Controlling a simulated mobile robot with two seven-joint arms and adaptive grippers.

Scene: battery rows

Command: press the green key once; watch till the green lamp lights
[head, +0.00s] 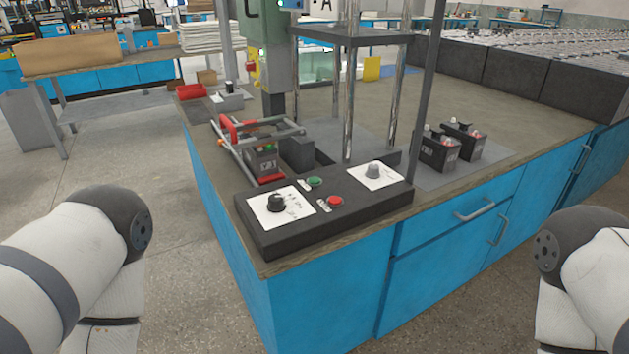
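The green key (314,182) is a small round button on the black control box (300,222) at the front corner of the bench. A red button (335,201) sits just in front of it. My arm links show at lower left and lower right, both apart from the box. Neither gripper is in view.
A red-framed clamp (240,130) holds a battery behind the box. Metal posts (349,95) rise behind. Two batteries (438,151) stand at right.

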